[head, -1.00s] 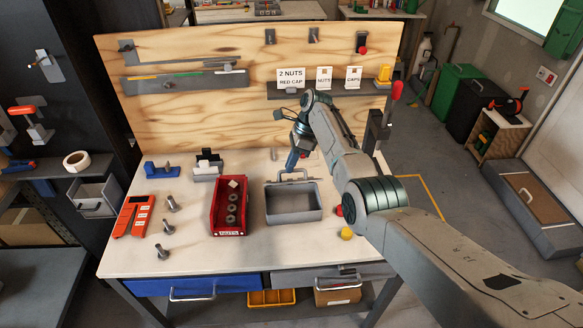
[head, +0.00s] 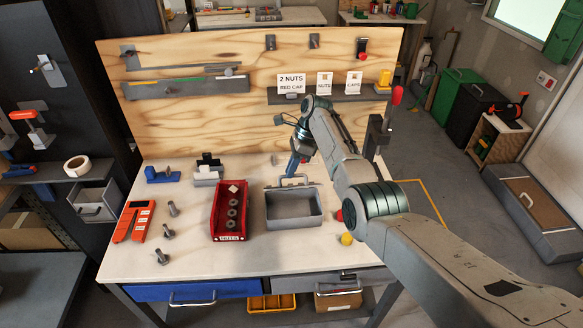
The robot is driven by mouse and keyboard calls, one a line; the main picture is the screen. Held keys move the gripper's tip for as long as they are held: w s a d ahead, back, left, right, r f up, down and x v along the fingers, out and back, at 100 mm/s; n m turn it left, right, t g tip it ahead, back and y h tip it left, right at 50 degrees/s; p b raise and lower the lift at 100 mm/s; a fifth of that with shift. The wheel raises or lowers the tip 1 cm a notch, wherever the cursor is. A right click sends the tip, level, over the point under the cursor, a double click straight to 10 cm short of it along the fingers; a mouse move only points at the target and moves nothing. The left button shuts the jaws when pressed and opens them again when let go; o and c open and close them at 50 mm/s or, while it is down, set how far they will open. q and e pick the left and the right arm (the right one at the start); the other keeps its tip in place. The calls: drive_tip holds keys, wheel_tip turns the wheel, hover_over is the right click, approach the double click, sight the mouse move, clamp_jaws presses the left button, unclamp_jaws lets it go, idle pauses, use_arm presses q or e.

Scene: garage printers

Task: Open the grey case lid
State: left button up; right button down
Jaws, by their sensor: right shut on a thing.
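The grey case (head: 293,222) stands on the white workbench, right of the red bin. Its inside shows from above, so it is open at the top. Its lid is at the back edge, seen nearly edge-on, and its exact angle is hard to tell. The lid's handle (head: 306,180) sticks up behind the case. My right gripper (head: 293,168) reaches down from behind the case to this handle, with its blue fingertips shut on it. My forearm covers part of the area right of the case. My left gripper is not in view.
The red bin (head: 217,222) holding several nuts stands close on the left. Several bolts and an orange-red device (head: 133,221) lie farther left. A yellow cap (head: 346,239) and a red cap lie near my right arm. The bench front is mostly clear.

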drive_tip(key=c, duration=1.5)
unclamp_jaws()
drive_tip(key=shift+r, duration=0.1)
